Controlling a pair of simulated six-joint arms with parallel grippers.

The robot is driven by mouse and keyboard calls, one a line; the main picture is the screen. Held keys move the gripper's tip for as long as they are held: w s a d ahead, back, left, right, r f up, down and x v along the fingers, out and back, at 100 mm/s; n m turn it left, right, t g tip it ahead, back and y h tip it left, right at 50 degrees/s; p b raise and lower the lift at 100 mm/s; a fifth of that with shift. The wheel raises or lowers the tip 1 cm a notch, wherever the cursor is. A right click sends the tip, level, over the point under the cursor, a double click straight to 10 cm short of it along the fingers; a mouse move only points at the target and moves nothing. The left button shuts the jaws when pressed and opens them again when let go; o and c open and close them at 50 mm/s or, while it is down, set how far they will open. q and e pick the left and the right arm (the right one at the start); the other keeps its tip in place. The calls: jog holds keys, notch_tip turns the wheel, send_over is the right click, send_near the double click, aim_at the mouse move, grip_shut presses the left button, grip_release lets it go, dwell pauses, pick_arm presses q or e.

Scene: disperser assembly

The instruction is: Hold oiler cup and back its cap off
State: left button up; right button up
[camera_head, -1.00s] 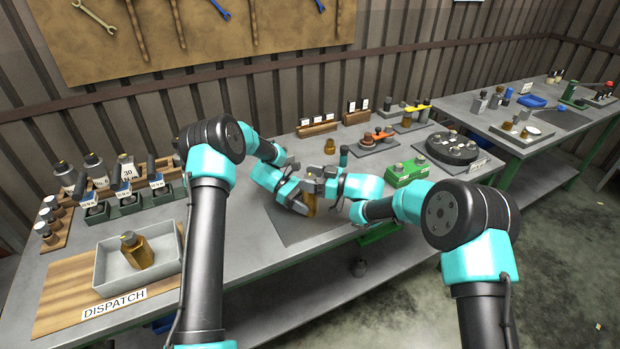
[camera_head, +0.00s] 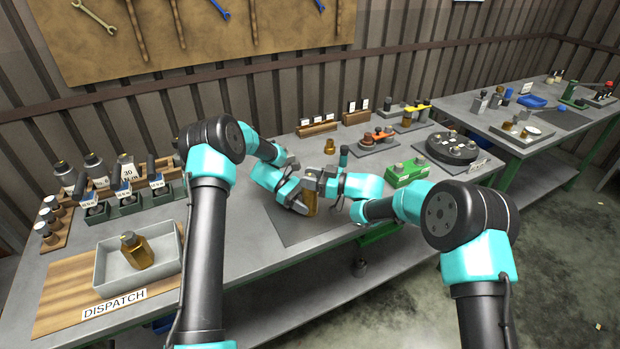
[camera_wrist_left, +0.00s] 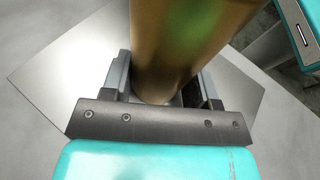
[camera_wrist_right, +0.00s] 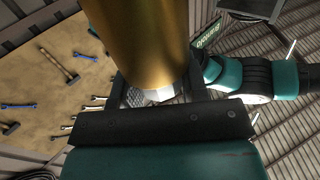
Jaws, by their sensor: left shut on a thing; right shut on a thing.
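The oiler cup (camera_head: 311,204) is a gold-brown body held upright above the grey mat in the head view. It fills the upper middle of the left wrist view (camera_wrist_left: 180,45) and of the right wrist view (camera_wrist_right: 148,40). My left gripper (camera_head: 302,206) is shut on the cup's body, with one finger on each side. My right gripper (camera_head: 314,182) is above it, shut around the cap at the cup's top. The grey cap (camera_wrist_right: 150,95) shows between its fingers in the right wrist view. I cannot tell whether cap and body are apart.
A second oiler (camera_head: 138,252) stands in the grey dispatch tray (camera_head: 103,265) at left. A small brass piece (camera_head: 330,146) stands behind my grippers. A green block (camera_head: 407,172) and a black round fixture (camera_head: 452,148) are to the right. Bare mat (camera_head: 290,232) lies below the grippers.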

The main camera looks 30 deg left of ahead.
jog(key=shift+n+g, duration=0.3)
jog(key=shift+g, duration=0.2)
pick_arm(q)
jog(key=shift+d, duration=0.1)
pick_arm(e)
jog(key=shift+r+n+g+h, duration=0.1)
jog(key=shift+n+g+h, duration=0.8)
jog(key=shift+g, duration=0.5)
jog(key=shift+n+g+h, duration=0.6)
jog(key=shift+n+g, duration=0.5)
jog(key=shift+g, duration=0.3)
jog(key=shift+w, duration=0.1)
jog(key=shift+w+a+n+g+h, duration=0.15)
jog(key=shift+n+g+h, duration=0.85)
jog(key=shift+n+g, duration=0.15)
jog(key=shift+n+g+h, duration=0.25)
jog(key=shift+g+h, duration=0.2)
jog(key=shift+h, duration=0.05)
jog(key=shift+s+d+h, duration=0.25)
jog(key=shift+h, duration=0.05)
jog(key=o, duration=0.9)
pick_arm(q)
jog(key=o, duration=1.3)
